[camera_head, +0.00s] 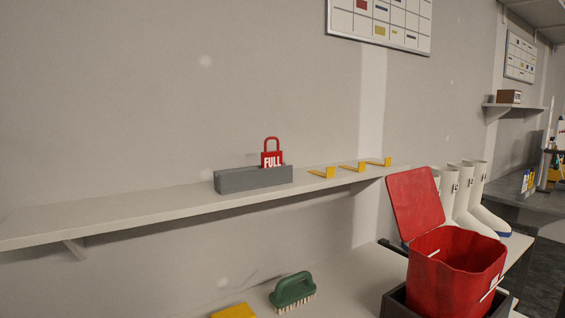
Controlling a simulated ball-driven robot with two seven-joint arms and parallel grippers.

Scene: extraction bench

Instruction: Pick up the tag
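A red tag (271,158) shaped like a padlock, with a loop on top and the white word FULL, stands upright on the wall shelf. Its lower edge meets a grey block (252,179) that lies on the shelf (130,213); I cannot tell whether it sits in a slot or behind the block. Neither of my grippers shows in the head view.
Several yellow hooks (352,167) sit on the shelf right of the block. Below are a green brush (292,288), a yellow item (233,312) and an open red bin (452,266) with its lid raised. White boots (466,195) stand behind it. The shelf's left part is clear.

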